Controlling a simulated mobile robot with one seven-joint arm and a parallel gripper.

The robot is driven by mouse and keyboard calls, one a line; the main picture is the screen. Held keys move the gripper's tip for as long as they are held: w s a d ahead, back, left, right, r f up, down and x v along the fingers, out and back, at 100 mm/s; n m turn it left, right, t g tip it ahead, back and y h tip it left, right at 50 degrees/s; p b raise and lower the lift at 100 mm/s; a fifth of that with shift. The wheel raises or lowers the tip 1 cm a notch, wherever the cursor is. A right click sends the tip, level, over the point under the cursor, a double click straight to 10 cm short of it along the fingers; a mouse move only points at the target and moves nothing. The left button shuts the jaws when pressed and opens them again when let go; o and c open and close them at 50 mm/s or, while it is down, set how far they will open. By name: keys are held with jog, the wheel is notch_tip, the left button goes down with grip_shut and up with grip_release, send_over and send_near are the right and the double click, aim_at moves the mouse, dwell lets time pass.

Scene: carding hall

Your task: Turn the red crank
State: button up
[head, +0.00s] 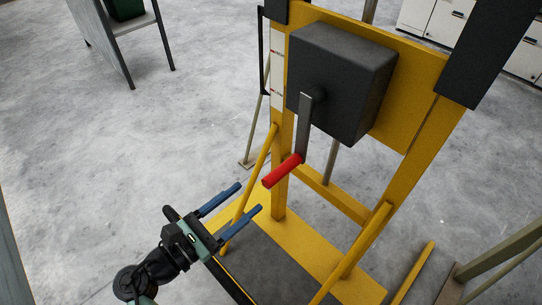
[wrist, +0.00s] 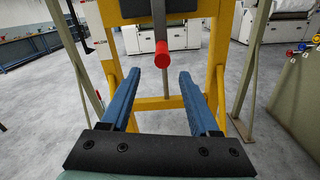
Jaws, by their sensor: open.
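The crank has a red handle (head: 283,171) on the end of a grey arm (head: 305,127), which hangs down from a hub on a dark grey box (head: 345,82). The box is mounted on a yellow frame (head: 410,62). My gripper (head: 250,197) is open and empty, to the lower left of the red handle and apart from it in the head view. In the wrist view the red handle (wrist: 161,54) shows end-on, beyond and slightly above the tips of the blue fingers (wrist: 161,77), about midway between them.
Yellow braces (head: 252,185) slope down on the frame's near side to a base with a dark plate (head: 268,262). A grey table (head: 130,25) stands at the back left, and white cabinets (head: 438,20) stand at the back right. The floor left of the frame is clear.

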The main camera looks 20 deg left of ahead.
aim_at(285, 168)
jog(key=x, duration=1.2)
jog(key=shift+w+d+r, duration=0.1)
jog(key=shift+w+d, duration=0.2)
jog(key=shift+d, duration=0.05)
grip_shut()
dwell(0.8)
